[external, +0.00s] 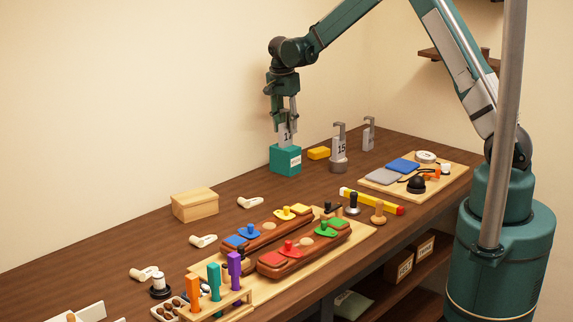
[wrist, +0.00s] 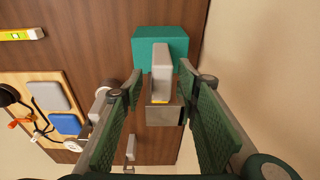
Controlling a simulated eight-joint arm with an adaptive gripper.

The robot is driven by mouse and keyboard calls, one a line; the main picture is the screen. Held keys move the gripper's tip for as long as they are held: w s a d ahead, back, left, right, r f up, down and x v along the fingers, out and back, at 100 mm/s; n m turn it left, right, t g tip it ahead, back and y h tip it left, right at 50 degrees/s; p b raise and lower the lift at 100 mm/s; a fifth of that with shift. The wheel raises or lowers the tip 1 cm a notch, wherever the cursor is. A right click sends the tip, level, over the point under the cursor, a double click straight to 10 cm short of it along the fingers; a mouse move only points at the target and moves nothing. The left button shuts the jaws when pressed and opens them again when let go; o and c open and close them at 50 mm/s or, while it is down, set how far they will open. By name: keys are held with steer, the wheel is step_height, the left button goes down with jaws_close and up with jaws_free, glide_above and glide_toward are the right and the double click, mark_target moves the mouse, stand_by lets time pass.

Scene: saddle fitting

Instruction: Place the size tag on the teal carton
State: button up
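The size tag (external: 286,134) is a pale grey upright plate with dark digits, partly hidden by my fingers. It stands at the top of the teal carton (external: 286,160), and its lower edge appears to meet the carton's top. In the wrist view the tag (wrist: 162,72) lies over the teal carton (wrist: 145,45), with a metal bracket-like part nearer the camera. My gripper (external: 286,125) is directly above the carton, pointing down. In the wrist view my gripper (wrist: 163,95) has its two green pads on either side of the tag, with a visible gap on both sides.
Another tag marked 15 (external: 341,148) stands on a round base right of the carton, with a similar tag (external: 369,133) behind. A wooden box (external: 195,205) stands to the left. The table just left of the carton is clear.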

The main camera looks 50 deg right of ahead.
mark_target(286, 111)
steer(key=r, duration=0.2)
steer(key=a+r, duration=0.1)
steer(key=r, duration=0.5)
steer(key=shift+s+a+r, duration=0.15)
steer(key=shift+r, duration=0.1)
stand_by(0.4)
steer(key=shift+s+a+r, duration=0.1)
steer(key=shift+s+r, duration=0.15)
steer(key=shift+r, duration=0.1)
steer(key=s+a+r+n+t, duration=0.25)
steer(key=s+r+n, duration=0.25)
steer(key=s+r, duration=0.5)
steer(key=s+a+r+n+t, duration=0.1)
steer(key=s+a+r+n, duration=0.45)
steer(key=s, duration=0.75)
steer(key=s+a+f+n+t+y, duration=0.1)
steer(key=s+a+n, duration=0.1)
steer(key=s, duration=1)
steer(key=s+a+f+n+t, duration=0.1)
steer(key=s+n, duration=0.4)
steer(key=s, duration=0.8)
steer(key=shift+s+a+f+t+y, duration=0.3)
steer(key=shift+a+f+t+y, duration=0.15)
steer(key=shift+t, duration=0.2)
